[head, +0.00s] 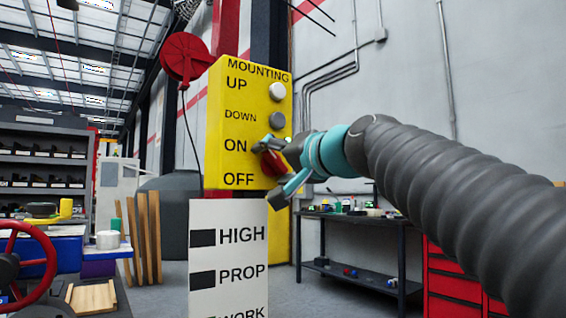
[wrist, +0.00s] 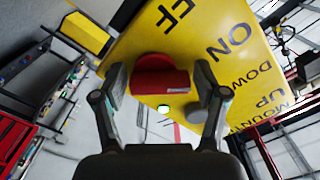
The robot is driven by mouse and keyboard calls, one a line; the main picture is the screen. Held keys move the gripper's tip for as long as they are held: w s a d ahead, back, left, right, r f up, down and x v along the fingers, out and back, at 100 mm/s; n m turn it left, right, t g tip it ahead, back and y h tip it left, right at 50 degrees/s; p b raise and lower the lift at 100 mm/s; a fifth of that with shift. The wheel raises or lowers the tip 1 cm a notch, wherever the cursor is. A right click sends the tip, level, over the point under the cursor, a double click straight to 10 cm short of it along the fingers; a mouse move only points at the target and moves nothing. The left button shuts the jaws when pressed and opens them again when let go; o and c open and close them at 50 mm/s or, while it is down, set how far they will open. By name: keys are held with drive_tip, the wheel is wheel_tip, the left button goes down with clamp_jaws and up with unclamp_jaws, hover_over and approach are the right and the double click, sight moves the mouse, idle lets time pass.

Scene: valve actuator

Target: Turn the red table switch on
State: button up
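A yellow panel (head: 225,125) carries the labels MOUNTING, UP, DOWN, ON and OFF. The red switch (head: 271,164) sits on its right side, beside ON and OFF, partly hidden by my gripper (head: 270,173). In the wrist view, the red switch (wrist: 160,78) lies between the two spread fingers of my gripper (wrist: 160,78), with a small gap showing on each side. My gripper is open around the switch. Which setting the switch points to is unclear.
A pale button (head: 277,91) and a grey button (head: 277,120) are above the switch. A white sign (head: 228,255) stands below the panel. A red hand wheel (head: 45,262) is at lower left. A dark workbench (head: 345,217) and red drawers (head: 450,280) are at right.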

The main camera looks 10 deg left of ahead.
drive_tip(key=shift+d+r, duration=0.1)
drive_tip(key=shift+d, duration=0.05)
drive_tip(key=shift+d, duration=0.15)
drive_tip(key=v, duration=1.1)
drive_tip(key=shift+s+d, duration=0.2)
drive_tip(key=shift+s, duration=0.15)
drive_tip(key=w+d+f+g+h, duration=0.1)
drive_tip(key=d+f+h, duration=0.25)
drive_tip(key=f, duration=0.95)
drive_tip(key=d+f+g+h, duration=0.2)
drive_tip(key=d+f+h, duration=0.15)
drive_tip(key=f, duration=0.95)
drive_tip(key=s+d+f+g+h, duration=0.1)
drive_tip(key=s+d+f+h, duration=0.1)
drive_tip(key=s+d+f, duration=0.3)
drive_tip(key=s+d+f+g+h+p, duration=0.1)
drive_tip(key=s+d+f, duration=0.4)
drive_tip(key=f, duration=0.6)
drive_tip(key=s+d+f+m+g+h, duration=0.1)
drive_tip(key=s+d+f+h, duration=0.2)
drive_tip(key=s+d+f, duration=0.2)
wheel_tip(320, 180, down, 3)
drive_tip(key=shift+d+f+h, duration=0.15)
drive_tip(key=shift+d+h, duration=0.25)
